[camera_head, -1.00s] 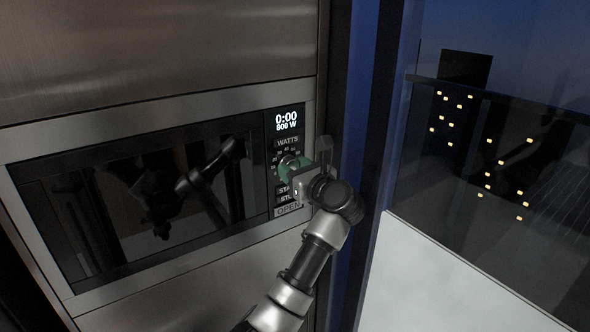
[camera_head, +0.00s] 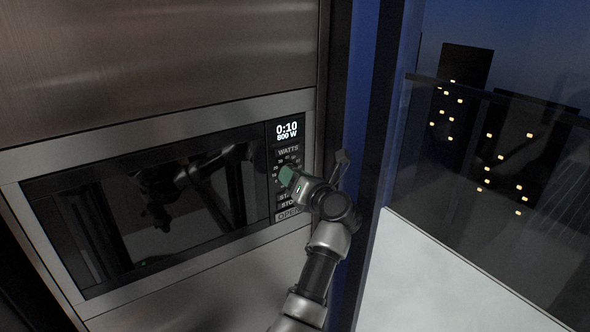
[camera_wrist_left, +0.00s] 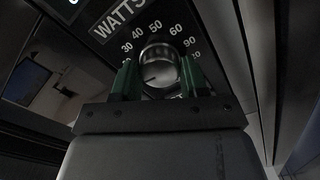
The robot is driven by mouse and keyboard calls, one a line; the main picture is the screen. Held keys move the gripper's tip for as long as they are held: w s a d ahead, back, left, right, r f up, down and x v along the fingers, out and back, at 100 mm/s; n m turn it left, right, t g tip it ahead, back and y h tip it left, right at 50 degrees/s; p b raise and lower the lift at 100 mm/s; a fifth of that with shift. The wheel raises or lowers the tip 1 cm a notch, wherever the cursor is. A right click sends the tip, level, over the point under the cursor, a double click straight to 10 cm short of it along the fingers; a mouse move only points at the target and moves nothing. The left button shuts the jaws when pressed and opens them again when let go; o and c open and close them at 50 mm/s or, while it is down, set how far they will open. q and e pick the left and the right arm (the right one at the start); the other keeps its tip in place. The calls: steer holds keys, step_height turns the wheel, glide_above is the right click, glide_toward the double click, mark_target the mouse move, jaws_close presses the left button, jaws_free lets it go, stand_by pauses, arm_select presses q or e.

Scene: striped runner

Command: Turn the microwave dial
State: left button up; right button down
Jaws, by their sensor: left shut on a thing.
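The microwave (camera_head: 165,262) is built into a steel front, with a dark glass door and a control panel on its right. Its display (camera_head: 287,130) reads 0:10 and 800 W. The round silver dial (camera_wrist_left: 159,66) sits below the WATTS label, ringed by numbers, in the left wrist view. My left gripper (camera_head: 286,175) is at the panel, its green fingertips on both sides of the dial and shut on it. In the head view the fingers hide the dial and part of the number ring. My right gripper is not in view.
Below the dial are the START and STOP buttons, partly covered by my gripper, and the OPEN button (camera_head: 288,214). A dark blue wall edge (camera_head: 369,130) stands close to the right of the panel. Beyond it is a window with night lights.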

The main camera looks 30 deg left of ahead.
arm_select(q)
steer(key=shift+m+p, duration=2.2)
steer(key=shift+m, duration=0.4)
steer(key=o, duration=0.9)
steer(key=shift+o, duration=0.2)
